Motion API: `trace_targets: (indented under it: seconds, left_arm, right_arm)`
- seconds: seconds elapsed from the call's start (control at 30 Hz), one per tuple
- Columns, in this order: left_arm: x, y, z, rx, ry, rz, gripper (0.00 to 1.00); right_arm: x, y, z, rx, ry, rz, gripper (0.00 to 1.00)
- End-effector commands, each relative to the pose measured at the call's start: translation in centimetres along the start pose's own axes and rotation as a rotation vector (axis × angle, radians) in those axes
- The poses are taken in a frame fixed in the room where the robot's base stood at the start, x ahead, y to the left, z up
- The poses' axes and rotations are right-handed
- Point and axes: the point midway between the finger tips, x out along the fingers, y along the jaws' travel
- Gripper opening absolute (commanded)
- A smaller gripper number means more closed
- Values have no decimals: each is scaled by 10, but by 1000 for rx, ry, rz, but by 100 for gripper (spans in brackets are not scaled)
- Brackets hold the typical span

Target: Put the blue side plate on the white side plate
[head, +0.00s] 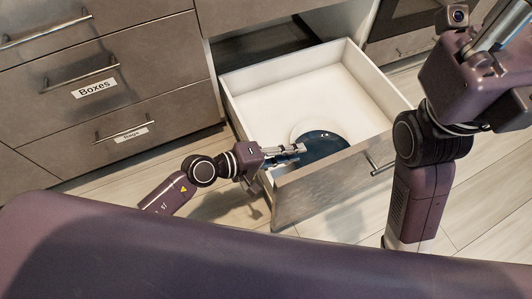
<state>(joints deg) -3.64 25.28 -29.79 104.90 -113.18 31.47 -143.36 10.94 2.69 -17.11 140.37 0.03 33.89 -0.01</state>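The blue side plate (324,148) is in the open drawer, close behind its front panel. It overlaps the near part of the white side plate (304,126), whose far rim shows behind it. I cannot tell whether the blue plate rests on the white one or is tilted. My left gripper (299,149) reaches over the drawer's left front corner, with its fingertips at the blue plate's left rim. The fingers look close together, but whether they grip the rim is unclear. My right arm is raised at the right; its gripper (500,24) is cut off by the frame.
The white-walled drawer (262,88) is pulled out, with free floor space inside behind the plates. Its front panel has a bar handle (377,168). Closed drawers stand at the left, one labelled Boxes (94,88). An appliance (405,18) is at the top right.

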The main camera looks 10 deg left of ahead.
Motion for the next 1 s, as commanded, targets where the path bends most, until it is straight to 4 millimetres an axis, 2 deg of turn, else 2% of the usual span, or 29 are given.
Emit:
trace_targets:
  seconds: [0.03,0.2,0.5,0.7,0.9,1.0]
  left_arm:
    - [-14,1,1,2,-1,-5,22]
    - [-48,0,0,3,-1,-5,22]
    - [-91,-1,0,0,0,-2,22]
    - [-100,0,0,1,-1,-1,22]
    - [-101,1,0,-5,-1,3,22]
    - [-98,15,3,-78,-9,37,22]
  right_arm:
    - [1,1,2,2,-12,3,22]
    - [-3,2,5,4,-30,10,22]
    - [-6,2,5,6,-38,14,22]
    - [-6,2,5,7,-38,14,22]
    - [-6,2,5,7,-38,14,22]
    - [-6,2,5,7,-38,14,22]
